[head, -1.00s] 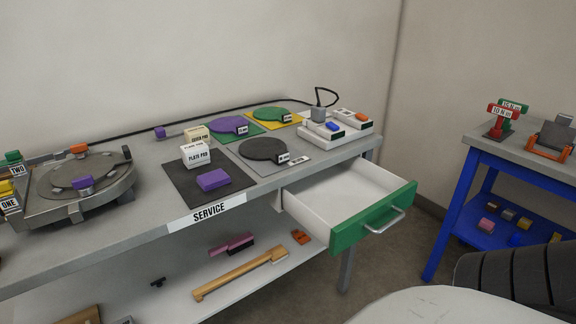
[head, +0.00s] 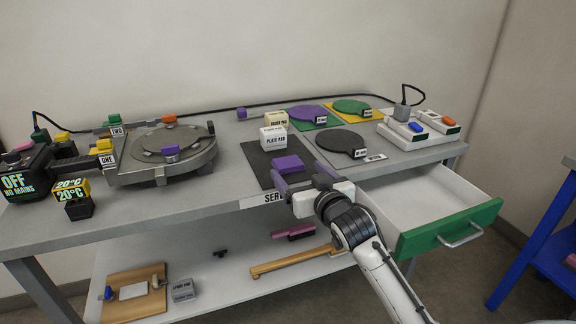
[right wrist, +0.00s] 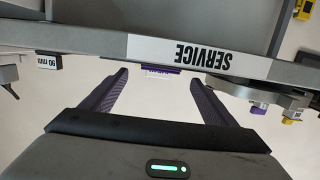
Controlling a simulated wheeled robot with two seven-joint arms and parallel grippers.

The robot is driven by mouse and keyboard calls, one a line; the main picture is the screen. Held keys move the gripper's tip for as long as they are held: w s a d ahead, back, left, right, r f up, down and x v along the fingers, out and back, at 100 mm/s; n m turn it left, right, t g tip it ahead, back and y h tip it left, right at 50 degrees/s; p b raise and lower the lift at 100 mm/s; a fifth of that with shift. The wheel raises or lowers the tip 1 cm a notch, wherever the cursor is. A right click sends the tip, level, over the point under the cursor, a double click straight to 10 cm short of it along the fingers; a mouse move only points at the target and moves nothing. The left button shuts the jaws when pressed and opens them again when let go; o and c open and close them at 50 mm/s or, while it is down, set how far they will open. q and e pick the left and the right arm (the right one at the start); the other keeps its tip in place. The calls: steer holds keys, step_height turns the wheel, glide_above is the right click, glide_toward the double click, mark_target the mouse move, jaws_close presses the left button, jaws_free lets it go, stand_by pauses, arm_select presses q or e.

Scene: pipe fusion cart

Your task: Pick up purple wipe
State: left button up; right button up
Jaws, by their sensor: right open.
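The purple wipe (head: 288,163) is a flat purple block lying on the dark mat (head: 254,160) near the front edge of the bench. My right gripper (head: 295,180) is open and empty, just in front of the wipe at the bench edge, and hides part of the mat. In the right wrist view, which is upside down, the open fingers (right wrist: 160,92) spread either side of a thin purple strip of the wipe (right wrist: 160,71). I see no contact. My left gripper is not in view.
The white plate pad box (head: 273,138) stands just behind the wipe. The turntable fixture (head: 160,155), with another purple block on it, is to the left. The open green-fronted drawer (head: 448,228) juts out at right. The SERVICE label (right wrist: 182,51) marks the bench edge.

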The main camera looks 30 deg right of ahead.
mark_target(288, 162)
steer(key=x, duration=0.5)
steer(key=shift+w+f, duration=0.1)
steer(key=shift+w, duration=0.25)
steer(key=c, duration=1.1)
